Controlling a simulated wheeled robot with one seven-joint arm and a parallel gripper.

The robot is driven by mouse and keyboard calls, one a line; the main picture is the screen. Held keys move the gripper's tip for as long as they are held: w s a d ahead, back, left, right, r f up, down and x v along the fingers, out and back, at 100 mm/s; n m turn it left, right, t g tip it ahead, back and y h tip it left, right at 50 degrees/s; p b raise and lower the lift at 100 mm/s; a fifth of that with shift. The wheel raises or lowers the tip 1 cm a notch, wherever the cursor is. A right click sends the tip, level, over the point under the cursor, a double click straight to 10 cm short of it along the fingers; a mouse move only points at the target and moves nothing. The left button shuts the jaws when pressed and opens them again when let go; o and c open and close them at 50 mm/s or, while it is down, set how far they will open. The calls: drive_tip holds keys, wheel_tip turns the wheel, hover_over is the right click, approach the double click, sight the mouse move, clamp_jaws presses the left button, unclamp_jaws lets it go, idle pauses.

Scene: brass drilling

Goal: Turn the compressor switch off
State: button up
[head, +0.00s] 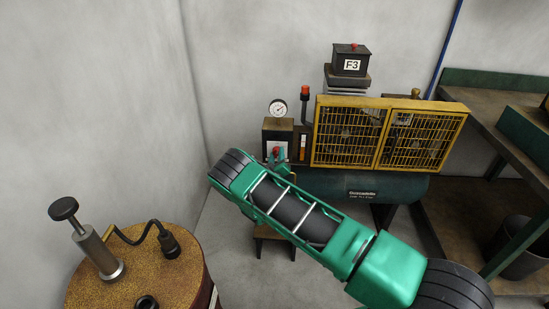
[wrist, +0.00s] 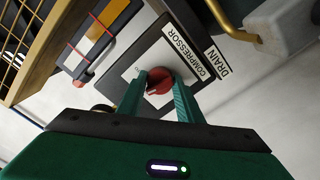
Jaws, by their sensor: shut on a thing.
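The compressor switch is a red round knob (wrist: 160,80) on a dark box with a white plate (wrist: 128,73), beside a label reading COMPRESSOR (wrist: 188,52). My gripper (wrist: 162,84) has its two green fingers on either side of the knob, shut on it. In the head view the switch box (head: 278,131) stands at the left end of the compressor, and my gripper (head: 277,159) reaches its front. The fingers partly cover the knob, so I cannot tell its exact setting.
The compressor has a yellow cage (head: 387,134) over a green tank (head: 345,187). A gauge (head: 278,108) sits above the switch box. A DRAIN label (wrist: 216,57) is beside the switch. A workbench (head: 495,105) is at right, a brown drum (head: 140,268) at front left.

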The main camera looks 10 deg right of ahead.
drive_tip(key=shift+a+f+n, duration=0.1)
drive_tip(key=shift+a+n, duration=0.1)
drive_tip(key=shift+n, duration=0.8)
drive_tip(key=shift+a+n, duration=0.15)
drive_tip(key=shift+n, duration=0.85)
drive_tip(key=o, duration=1)
drive_tip(key=shift+f, duration=0.1)
drive_tip(key=shift+d, duration=0.15)
drive_tip(key=v, duration=1)
drive_tip(key=shift+s, duration=0.35)
